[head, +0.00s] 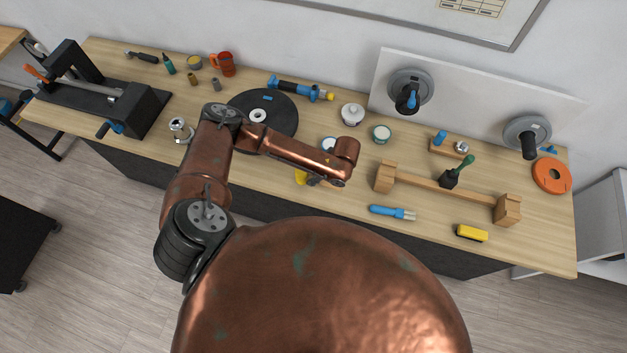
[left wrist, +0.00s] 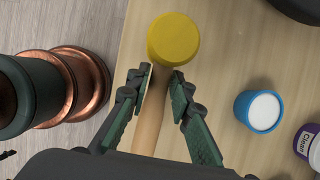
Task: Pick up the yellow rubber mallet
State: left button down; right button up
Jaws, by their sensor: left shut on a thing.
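The yellow rubber mallet (left wrist: 174,40) shows in the left wrist view, with its round yellow head at the top and its wooden handle running down between my fingers. My left gripper (left wrist: 160,86) is shut on the handle just below the head. In the head view, a small yellow part of the mallet (head: 301,177) shows beside my left gripper (head: 318,181) near the front edge of the bench. The rest of the mallet is hidden there by my arm. Whether the mallet touches the bench I cannot tell. My right gripper is in neither view.
The wooden bench (head: 345,215) holds a wooden rack (head: 440,187), a blue-handled tool (head: 392,212), a yellow block (head: 472,233) and a black disc (head: 280,118). A blue cup (left wrist: 258,110) stands right of my left gripper. Bare bench top lies around the blue-handled tool.

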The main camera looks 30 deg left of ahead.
pick_arm(q)
jog(key=s+d+r+b, duration=0.2)
jog(key=s+d+r, duration=0.3)
jog(key=s+r, duration=0.4)
jog(key=s, duration=0.4)
jog(key=shift+d+r, duration=0.2)
jog(key=shift+r, duration=0.05)
jog(key=c, duration=2.3)
grip_release()
jog(key=shift+w, duration=0.1)
grip_shut()
